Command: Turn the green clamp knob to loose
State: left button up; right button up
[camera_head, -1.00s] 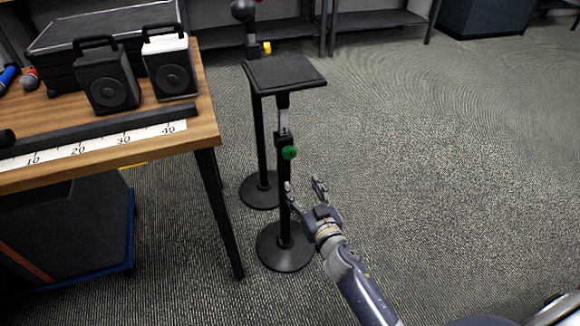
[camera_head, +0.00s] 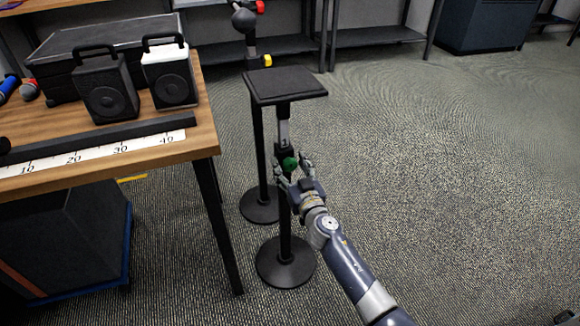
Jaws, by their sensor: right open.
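The green clamp knob (camera_head: 290,163) sits on the black collar of a stand, below its flat square top plate (camera_head: 286,85). The stand's post goes down to a round black base (camera_head: 286,262). My right gripper (camera_head: 291,166) is open, with one finger to the left of the knob and the other to its right. Whether a finger touches the knob I cannot tell. The knob's lower part is close to the gripper's palm. My left gripper is not in view.
A second stand (camera_head: 259,150) is just behind the first. Carpet to the right is free.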

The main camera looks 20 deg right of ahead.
jog(key=shift+w, duration=0.3)
jog(key=c, duration=1.1)
